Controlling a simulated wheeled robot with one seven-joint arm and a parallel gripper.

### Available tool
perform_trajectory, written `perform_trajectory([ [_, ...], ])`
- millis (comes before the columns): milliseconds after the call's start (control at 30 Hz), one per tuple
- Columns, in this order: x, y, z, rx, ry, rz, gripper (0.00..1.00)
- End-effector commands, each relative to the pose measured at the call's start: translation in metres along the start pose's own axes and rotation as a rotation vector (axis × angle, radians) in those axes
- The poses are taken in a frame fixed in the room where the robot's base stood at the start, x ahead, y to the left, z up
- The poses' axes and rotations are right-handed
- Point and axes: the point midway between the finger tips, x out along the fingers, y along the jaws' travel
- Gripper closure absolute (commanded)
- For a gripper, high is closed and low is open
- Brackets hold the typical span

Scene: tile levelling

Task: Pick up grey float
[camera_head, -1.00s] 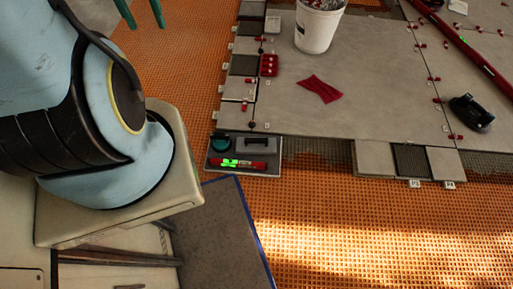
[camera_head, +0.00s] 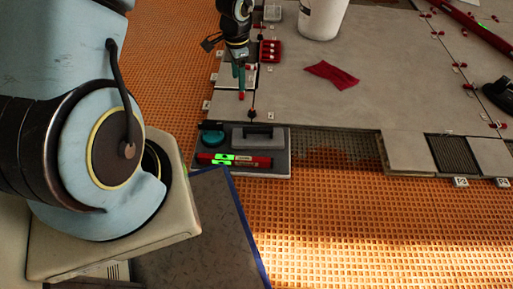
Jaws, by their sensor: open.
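The grey float (camera_head: 265,143), a flat grey block with a dark grey handle on top, lies in the back right part of a shallow grey tray (camera_head: 283,166) on the orange floor mat. My gripper (camera_head: 240,84) hangs pointing down over the left tile edge, behind the tray and apart from the float. Its fingers are small in the picture and hold nothing that I can make out. How high it is above the tiles is hard to tell.
The tray also holds a teal round item (camera_head: 212,139) and a red level (camera_head: 235,160) with green marks. Near my gripper are a red box (camera_head: 270,51) and a white bucket (camera_head: 322,18). A red cloth (camera_head: 332,74) lies on the tiles (camera_head: 390,60). Orange mat (camera_head: 400,225) is clear in front.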

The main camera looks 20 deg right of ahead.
Motion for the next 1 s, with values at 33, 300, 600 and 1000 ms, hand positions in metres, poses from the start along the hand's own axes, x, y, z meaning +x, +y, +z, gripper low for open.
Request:
perform_trajectory([
  [33, 0.047, 0.008, -0.013, 0.061, 0.001, 0.009, 0.35],
  [300, 0.152, 0.037, -0.058, 0.311, 0.015, 0.032, 0.35],
  [600, 0.181, 0.045, -0.068, 0.371, 0.02, 0.038, 0.35],
  [1000, 0.228, 0.046, -0.068, 0.367, 0.02, 0.037, 0.35],
])
